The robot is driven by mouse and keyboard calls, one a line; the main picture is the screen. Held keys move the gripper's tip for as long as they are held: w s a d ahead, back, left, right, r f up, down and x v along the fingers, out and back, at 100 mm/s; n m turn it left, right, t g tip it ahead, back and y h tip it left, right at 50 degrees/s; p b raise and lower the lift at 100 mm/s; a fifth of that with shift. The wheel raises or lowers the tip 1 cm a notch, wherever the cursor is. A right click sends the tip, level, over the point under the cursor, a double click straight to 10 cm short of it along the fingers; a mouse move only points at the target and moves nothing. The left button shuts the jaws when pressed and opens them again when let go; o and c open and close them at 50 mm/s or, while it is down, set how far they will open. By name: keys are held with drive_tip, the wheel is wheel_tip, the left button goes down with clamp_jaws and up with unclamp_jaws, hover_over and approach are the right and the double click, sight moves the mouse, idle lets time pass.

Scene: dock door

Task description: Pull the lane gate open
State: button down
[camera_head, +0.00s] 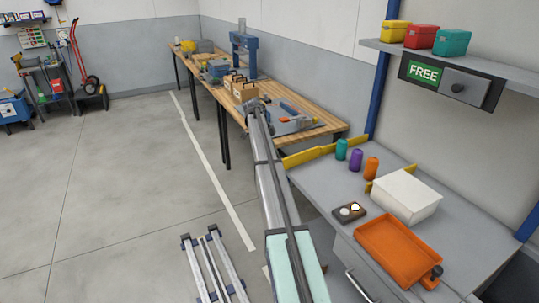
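A long grey arm, which looks like mine, reaches from the bottom middle up to the wooden bench. Its small dark far end (252,106) is probably my gripper; its fingers are too small to make out. It appears in front of the bench's near end, and I cannot tell whether it touches anything. No part is clearly recognisable as the lane gate. A yellow bar (308,156) stands along the far edge of the grey counter (330,185), and a short yellow piece (369,187) shows beside the white box (405,196). My far end is apart from both.
On the counter are an orange tray (400,249) with a dark knob, a two-button box (349,212) and three small bottles (356,160). A "FREE" panel (424,73) hangs under a shelf. The wooden bench (222,92) holds tools.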

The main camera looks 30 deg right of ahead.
drive_tip(key=c, duration=0.9)
unclamp_jaws()
drive_tip(key=shift+d, duration=0.1)
drive_tip(key=shift+o, duration=0.2)
drive_tip(key=v, duration=1.2)
drive_tip(key=shift+s, duration=0.15)
